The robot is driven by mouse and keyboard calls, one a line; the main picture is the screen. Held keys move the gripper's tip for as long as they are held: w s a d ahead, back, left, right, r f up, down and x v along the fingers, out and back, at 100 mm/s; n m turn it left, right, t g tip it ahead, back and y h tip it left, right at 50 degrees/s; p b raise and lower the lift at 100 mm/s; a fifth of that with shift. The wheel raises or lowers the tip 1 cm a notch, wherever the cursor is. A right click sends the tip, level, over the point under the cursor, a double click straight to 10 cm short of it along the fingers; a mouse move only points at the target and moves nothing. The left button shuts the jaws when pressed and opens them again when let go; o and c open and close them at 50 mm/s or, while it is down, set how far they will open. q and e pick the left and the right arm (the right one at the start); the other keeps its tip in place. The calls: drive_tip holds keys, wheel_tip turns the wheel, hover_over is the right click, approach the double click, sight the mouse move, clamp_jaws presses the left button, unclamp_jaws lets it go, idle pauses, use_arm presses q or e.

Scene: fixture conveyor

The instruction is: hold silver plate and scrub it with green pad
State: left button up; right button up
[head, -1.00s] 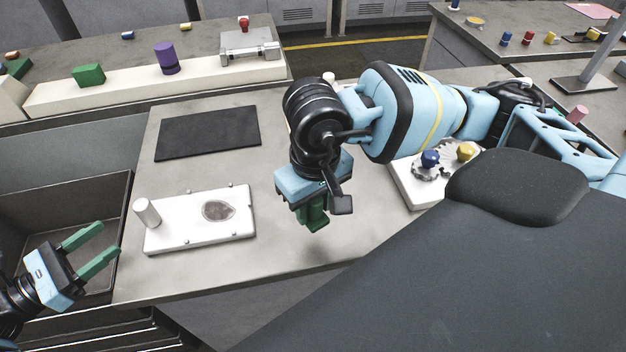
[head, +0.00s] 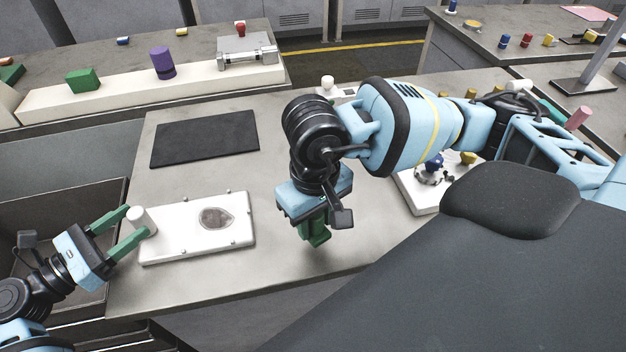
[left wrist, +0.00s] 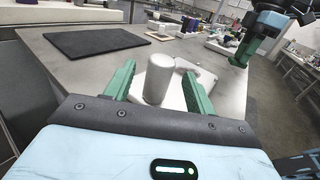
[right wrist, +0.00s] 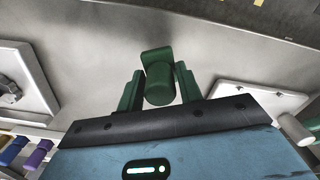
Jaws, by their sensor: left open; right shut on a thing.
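The silver plate (head: 190,247) lies flat on the table, left of centre, with a grey stain (head: 215,218) on its top. A pale upright cylindrical handle (head: 137,216) stands at its left end. My left gripper (head: 133,226) is open with its green fingers on either side of the handle; in the left wrist view the handle (left wrist: 158,80) shows between them. My right gripper (head: 316,226) points down to the right of the plate. In the right wrist view it is shut on the green pad (right wrist: 157,56) by its round grip (right wrist: 159,84).
A dark mat (head: 205,138) lies behind the plate. A white board with blue and yellow knobs (head: 410,185) is right of my right gripper, partly hidden by my arm. A dark bin (head: 40,200) is at the left. Table is bare between plate and right gripper.

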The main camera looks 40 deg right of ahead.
sight(158, 225)
use_arm(q)
drive_tip(key=shift+b+x, duration=0.55)
drive_tip(key=shift+x, duration=1.9)
use_arm(e)
drive_tip(key=shift+s+f, duration=0.1)
drive_tip(key=shift+f, duration=1.1)
use_arm(q)
clamp_jaws()
